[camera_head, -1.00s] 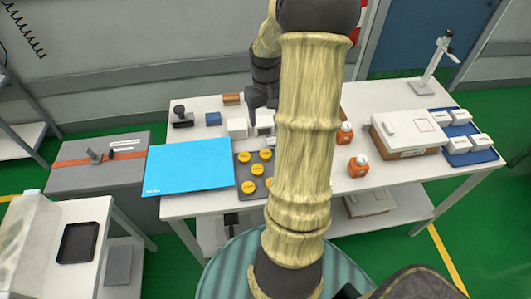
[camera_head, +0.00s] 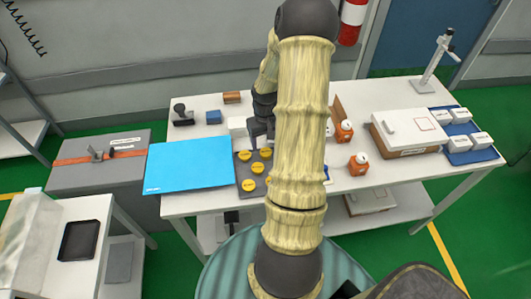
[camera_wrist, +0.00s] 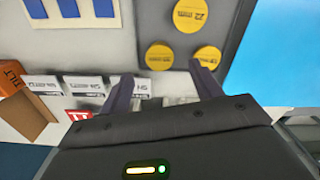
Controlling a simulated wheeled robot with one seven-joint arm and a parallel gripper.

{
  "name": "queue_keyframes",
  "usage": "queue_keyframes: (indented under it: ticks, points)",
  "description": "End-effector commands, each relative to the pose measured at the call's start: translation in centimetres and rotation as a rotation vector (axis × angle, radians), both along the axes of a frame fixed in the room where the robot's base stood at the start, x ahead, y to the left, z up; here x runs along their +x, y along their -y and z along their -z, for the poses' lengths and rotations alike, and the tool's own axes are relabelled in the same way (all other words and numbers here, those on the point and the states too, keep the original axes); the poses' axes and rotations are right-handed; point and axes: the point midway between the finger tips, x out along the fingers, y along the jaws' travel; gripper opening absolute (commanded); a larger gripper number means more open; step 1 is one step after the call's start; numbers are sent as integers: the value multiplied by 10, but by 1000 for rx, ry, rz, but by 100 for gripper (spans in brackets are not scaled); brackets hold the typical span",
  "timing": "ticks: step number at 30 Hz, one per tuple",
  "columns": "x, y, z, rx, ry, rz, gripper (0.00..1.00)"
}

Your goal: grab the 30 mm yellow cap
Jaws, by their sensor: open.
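Several round yellow caps lie on a grey mat (camera_head: 242,171) in the middle of the table in the head view. One cap (camera_head: 248,185) is at the front, another cap (camera_head: 257,168) behind it. In the wrist view, one cap (camera_wrist: 190,14) has a label resembling "22 mm"; a left cap (camera_wrist: 160,55) and a right cap (camera_wrist: 207,57) have labels I cannot read, so I cannot tell which is 30 mm. My gripper (camera_wrist: 160,76) is open and empty, its right finger near the right cap. In the head view my gripper (camera_head: 260,135) is at the mat's back edge, partly hidden by my arm.
A blue sheet (camera_head: 190,165) lies left of the mat. White labelled boxes (camera_wrist: 85,84) and an orange item (camera_wrist: 11,78) are close to the fingers in the wrist view. A large white-topped box (camera_head: 408,128) stands at right.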

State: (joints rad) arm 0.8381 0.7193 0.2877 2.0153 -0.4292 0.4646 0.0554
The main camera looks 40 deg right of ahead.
Motion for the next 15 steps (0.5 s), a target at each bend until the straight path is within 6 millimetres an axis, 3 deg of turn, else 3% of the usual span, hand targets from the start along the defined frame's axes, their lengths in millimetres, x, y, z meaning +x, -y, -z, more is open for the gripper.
queue_keyframes:
  ticks: [9,15]
  points:
    - [0,0,1,0,-1,0,64]
    - [-2,-1,22,2,-4,0,64]
